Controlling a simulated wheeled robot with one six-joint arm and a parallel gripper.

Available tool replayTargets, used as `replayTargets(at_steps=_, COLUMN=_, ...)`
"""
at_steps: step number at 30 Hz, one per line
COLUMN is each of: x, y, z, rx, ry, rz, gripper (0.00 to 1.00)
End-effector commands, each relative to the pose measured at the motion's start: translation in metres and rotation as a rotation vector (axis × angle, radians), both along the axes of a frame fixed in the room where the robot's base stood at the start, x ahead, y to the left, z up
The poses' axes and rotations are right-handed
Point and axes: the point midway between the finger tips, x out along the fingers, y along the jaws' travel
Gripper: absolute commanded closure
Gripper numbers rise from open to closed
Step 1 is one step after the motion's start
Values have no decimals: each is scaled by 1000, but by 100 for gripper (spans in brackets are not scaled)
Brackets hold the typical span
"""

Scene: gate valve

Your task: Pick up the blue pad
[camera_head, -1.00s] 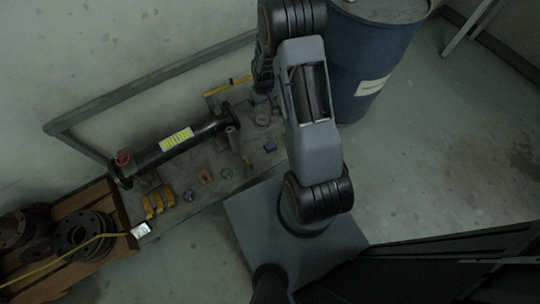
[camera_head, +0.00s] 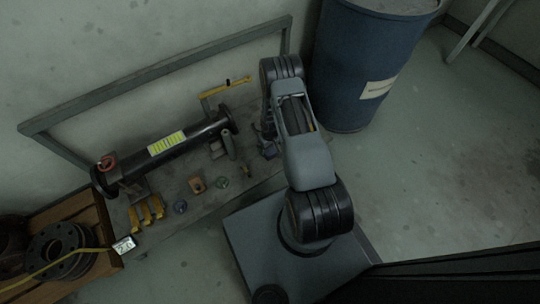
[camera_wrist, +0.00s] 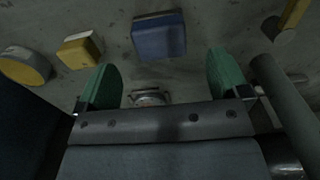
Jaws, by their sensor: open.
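The blue pad (camera_wrist: 158,37) is a small block lying flat on the grey bench top. In the wrist view it is upper middle, just beyond the fingertips and roughly between their lines. In the head view the blue pad (camera_head: 270,153) shows small, close by my arm. My gripper (camera_wrist: 163,70) has two green-faced fingers, spread wide with nothing between them. The pad is apart from both fingers. In the head view my gripper is mostly hidden behind my arm.
The bench (camera_head: 215,212) carries a dark pipe (camera_head: 190,143) with a yellow label, yellow brackets (camera_head: 147,212), an orange block (camera_head: 197,184) and a green piece (camera_head: 222,182). In the wrist view, a grey cylinder (camera_wrist: 285,100) stands close to the right finger. A blue drum (camera_head: 345,75) stands behind.

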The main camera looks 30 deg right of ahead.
Motion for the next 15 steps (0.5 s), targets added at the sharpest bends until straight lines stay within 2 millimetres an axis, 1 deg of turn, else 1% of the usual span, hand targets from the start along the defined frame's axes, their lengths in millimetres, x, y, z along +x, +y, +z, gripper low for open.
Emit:
replayTargets(at_steps=5, x=0, y=0, z=-7, rx=0, ry=0, rz=0, gripper=6)
replayTargets(at_steps=8, x=-1, y=0, z=-14, rx=0, ry=1, rz=0, gripper=6)
replayTargets(at_steps=15, x=-1, y=0, z=-47, rx=0, ry=1, rz=0, gripper=6)
